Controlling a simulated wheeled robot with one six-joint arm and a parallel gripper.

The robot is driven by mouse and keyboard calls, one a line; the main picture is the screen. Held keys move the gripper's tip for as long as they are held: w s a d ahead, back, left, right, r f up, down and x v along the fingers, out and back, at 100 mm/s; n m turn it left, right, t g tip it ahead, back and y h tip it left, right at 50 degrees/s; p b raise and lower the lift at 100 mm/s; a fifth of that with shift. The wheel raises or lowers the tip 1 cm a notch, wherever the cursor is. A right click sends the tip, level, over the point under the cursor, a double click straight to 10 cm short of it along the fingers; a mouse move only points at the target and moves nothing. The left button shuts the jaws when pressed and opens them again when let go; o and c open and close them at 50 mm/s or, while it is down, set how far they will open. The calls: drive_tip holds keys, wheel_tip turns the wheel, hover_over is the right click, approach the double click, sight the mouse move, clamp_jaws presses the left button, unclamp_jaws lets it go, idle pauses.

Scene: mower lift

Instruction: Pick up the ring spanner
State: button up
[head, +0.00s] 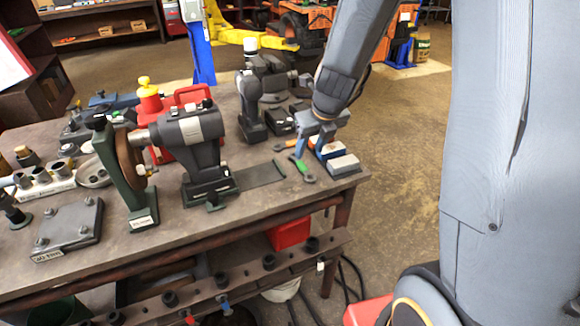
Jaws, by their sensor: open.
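My gripper (312,142) points down over the right end of the workbench (240,212), with its jaws open. Just below and left of it lies a small green tool (302,168) with a rounded end. A thin orange tool (289,144) lies behind the green one, partly hidden by the gripper. Both are too small here to tell which, if either, is the ring spanner. I cannot tell whether the gripper touches anything.
Grey-topped blocks (343,164) sit at the bench's right edge, close beside the gripper. A bench grinder (190,150) stands left, with a cordless drill (250,105) behind. A flat dark strip (258,174) lies between grinder and green tool. The floor to the right is open.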

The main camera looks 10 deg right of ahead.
sight(302, 165)
drive_tip(key=shift+w+a, duration=0.1)
drive_tip(key=shift+w+a+f+m, duration=0.1)
drive_tip(key=shift+f+m, duration=0.2)
drive_tip(key=shift+f, duration=0.05)
drive_tip(key=shift+b+x, duration=1.9)
drive_tip(key=shift+x, duration=1.65)
drive_tip(key=shift+c, duration=0.5)
clamp_jaws()
